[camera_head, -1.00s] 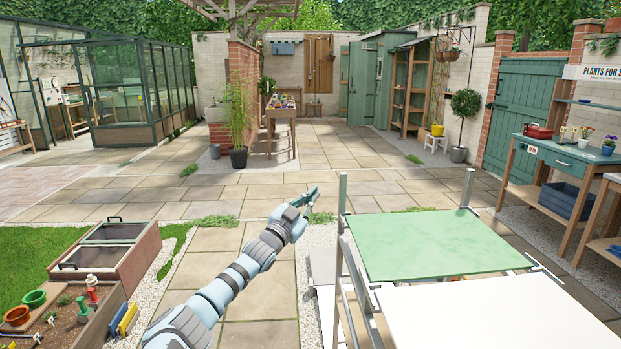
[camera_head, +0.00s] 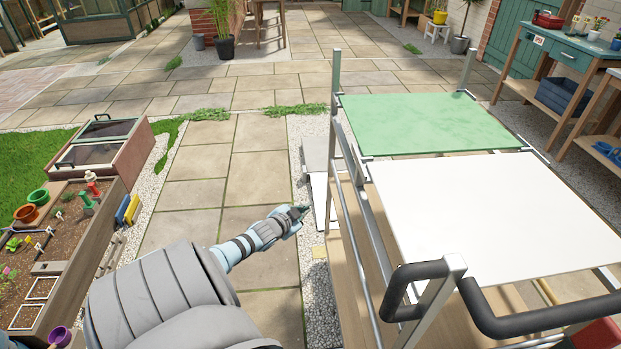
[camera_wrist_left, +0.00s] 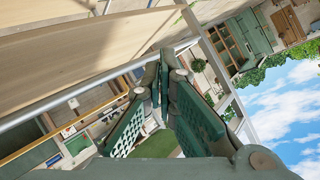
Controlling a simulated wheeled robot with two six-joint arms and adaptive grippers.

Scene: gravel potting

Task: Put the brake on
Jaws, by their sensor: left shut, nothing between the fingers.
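The cart (camera_head: 439,208) stands at the right in the head view, with a green panel and a white panel on top, metal posts and a black-gripped handle (camera_head: 415,270) at its near end. I cannot pick out its brake or its wheels. My left gripper (camera_head: 299,211) is shut and empty, left of the cart's side rail and apart from it. In the left wrist view the closed fingers (camera_wrist_left: 165,68) point toward wooden boards and a metal rail (camera_wrist_left: 75,102), likely the cart's. My right gripper is not in view.
A red object (camera_head: 597,334) shows partly under the handle at the bottom right. A planter bed (camera_head: 98,262) and a cold frame (camera_head: 140,160) stand at the left. A green-topped workbench (camera_head: 575,62) stands at the back right. Paving (camera_head: 215,185) left of the cart is clear.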

